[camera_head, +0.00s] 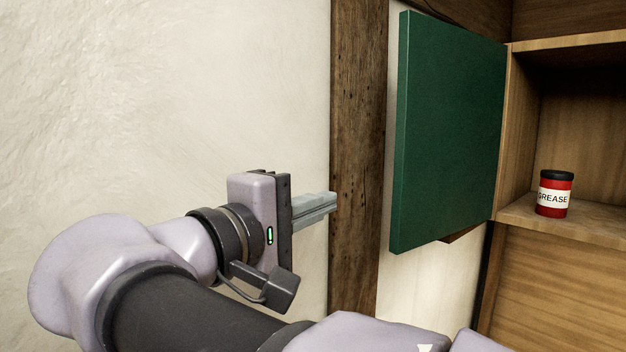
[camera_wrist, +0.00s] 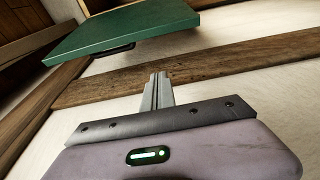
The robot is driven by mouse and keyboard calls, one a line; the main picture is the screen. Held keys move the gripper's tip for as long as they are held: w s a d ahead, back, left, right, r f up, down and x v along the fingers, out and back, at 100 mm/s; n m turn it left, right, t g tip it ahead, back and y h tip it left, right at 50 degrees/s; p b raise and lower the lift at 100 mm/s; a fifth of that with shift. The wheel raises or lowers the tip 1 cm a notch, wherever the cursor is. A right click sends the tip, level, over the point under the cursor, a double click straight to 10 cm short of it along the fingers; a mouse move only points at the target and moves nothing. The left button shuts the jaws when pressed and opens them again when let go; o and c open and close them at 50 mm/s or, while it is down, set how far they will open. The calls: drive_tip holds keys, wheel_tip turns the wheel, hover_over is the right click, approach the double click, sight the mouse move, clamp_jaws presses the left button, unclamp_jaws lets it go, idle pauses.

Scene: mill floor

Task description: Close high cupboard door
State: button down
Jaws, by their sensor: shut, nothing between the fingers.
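The green cupboard door (camera_head: 450,130) stands open, swung out to the left of the cupboard opening in the head view. It also shows in the wrist view (camera_wrist: 125,32), with a dark handle (camera_wrist: 117,51) on one face. The wooden cupboard (camera_head: 570,215) is at the right, its inside open to view. My gripper (camera_head: 334,202) is shut and empty. It is left of the door in the head view, in front of the wooden post, and appears apart from the door. The fingers also show in the wrist view (camera_wrist: 158,77), pointing toward the post and door.
A red grease can (camera_head: 554,194) with a black lid stands upright on the cupboard shelf. A dark wooden post (camera_head: 356,150) runs up the pale wall (camera_head: 200,80) behind my gripper. The space in front of the shelf looks free.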

drive_tip(key=w+d+p, duration=0.2)
drive_tip(key=w+d, duration=0.2)
drive_tip(key=d, duration=0.4)
drive_tip(key=shift+d+f, duration=0.25)
drive_tip(key=shift+d, duration=0.1)
drive_tip(key=shift+s, duration=0.15)
